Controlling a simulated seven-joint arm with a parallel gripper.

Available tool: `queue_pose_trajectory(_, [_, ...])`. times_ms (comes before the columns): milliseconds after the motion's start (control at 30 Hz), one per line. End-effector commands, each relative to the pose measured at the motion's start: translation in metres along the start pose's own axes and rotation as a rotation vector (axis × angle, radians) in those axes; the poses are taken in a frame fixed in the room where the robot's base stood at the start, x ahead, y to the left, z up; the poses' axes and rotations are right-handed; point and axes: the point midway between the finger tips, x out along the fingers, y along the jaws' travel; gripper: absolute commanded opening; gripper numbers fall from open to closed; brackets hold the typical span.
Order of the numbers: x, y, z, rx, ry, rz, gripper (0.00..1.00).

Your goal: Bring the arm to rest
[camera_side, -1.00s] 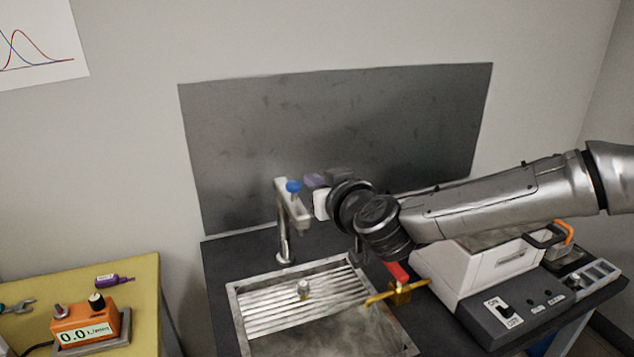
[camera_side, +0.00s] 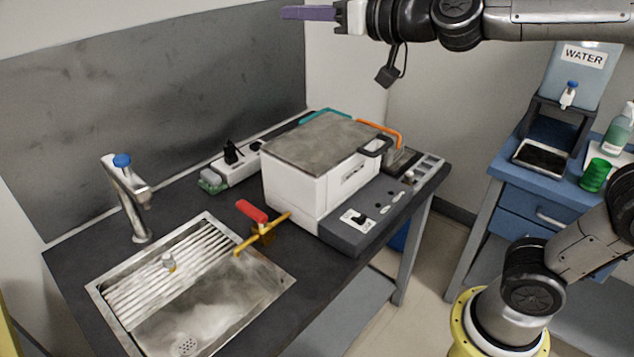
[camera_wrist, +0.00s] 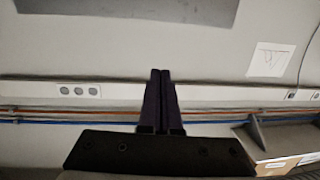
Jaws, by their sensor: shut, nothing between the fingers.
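My gripper (camera_side: 308,13) is at the top of the side view, high above the bench and in front of the dark wall panel. Its purple fingers point left and look level. In the wrist view the two fingers (camera_wrist: 160,100) lie side by side with no object between them. The gripper is shut and touches nothing. Beyond the fingers the wrist view shows a pale wall.
Below are a steel sink (camera_side: 200,290), a tap with a blue knob (camera_side: 122,161), a white machine (camera_side: 320,170) and a red-handled valve (camera_side: 252,211). A water dispenser (camera_side: 580,75) stands on a blue cabinet (camera_side: 470,240) at right. Space around the gripper is clear.

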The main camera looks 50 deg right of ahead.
Motion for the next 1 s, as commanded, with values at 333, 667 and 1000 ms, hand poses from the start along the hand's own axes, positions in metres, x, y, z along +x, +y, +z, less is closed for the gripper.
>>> queue_pose_trajectory(333, [-0.154,0.02,0.168,-0.048,-0.557,-0.04,0.0])
queue_pose_trajectory(667, [-0.229,0.037,0.261,0.023,-0.989,0.081,0.0])
queue_pose_trajectory(1000, [-0.23,0.036,0.261,0.052,-0.997,0.093,0.0])
